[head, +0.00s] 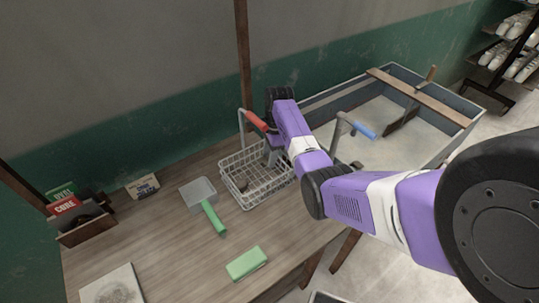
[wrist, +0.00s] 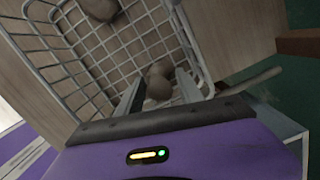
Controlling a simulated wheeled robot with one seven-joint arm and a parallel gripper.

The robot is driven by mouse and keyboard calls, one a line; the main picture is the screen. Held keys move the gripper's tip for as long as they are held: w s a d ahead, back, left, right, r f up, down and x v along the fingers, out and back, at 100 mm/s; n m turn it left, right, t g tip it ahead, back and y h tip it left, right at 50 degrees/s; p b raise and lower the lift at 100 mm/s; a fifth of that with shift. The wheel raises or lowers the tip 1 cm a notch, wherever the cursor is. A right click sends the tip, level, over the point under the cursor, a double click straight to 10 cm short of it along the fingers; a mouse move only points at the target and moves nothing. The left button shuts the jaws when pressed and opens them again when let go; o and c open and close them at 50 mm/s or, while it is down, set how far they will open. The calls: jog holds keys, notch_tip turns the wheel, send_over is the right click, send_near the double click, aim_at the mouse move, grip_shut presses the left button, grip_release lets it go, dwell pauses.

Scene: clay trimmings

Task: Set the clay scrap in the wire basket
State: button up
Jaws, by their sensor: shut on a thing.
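The white wire basket (head: 262,192) stands on the wooden table. Its grid floor and side wall fill much of the wrist view (wrist: 52,75). My gripper (wrist: 160,84) points down inside the basket outline, over its grid floor, shut on a lumpy brown clay scrap (wrist: 158,80) between its two fingers. I cannot tell whether the scrap touches the floor.
A red-gripped handle (head: 256,120) rises at the basket's back. A dustpan with a green handle (head: 213,218) lies left of the basket, a green block (head: 246,263) in front. A large grey tray (head: 455,118) stands behind right.

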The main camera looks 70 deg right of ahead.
jog(key=o, duration=1.4)
jog(key=shift+o, duration=0.2)
notch_tip(320, 180, up, 13)
jog(key=s, duration=0.1)
jog(key=shift+d+p, duration=0.45)
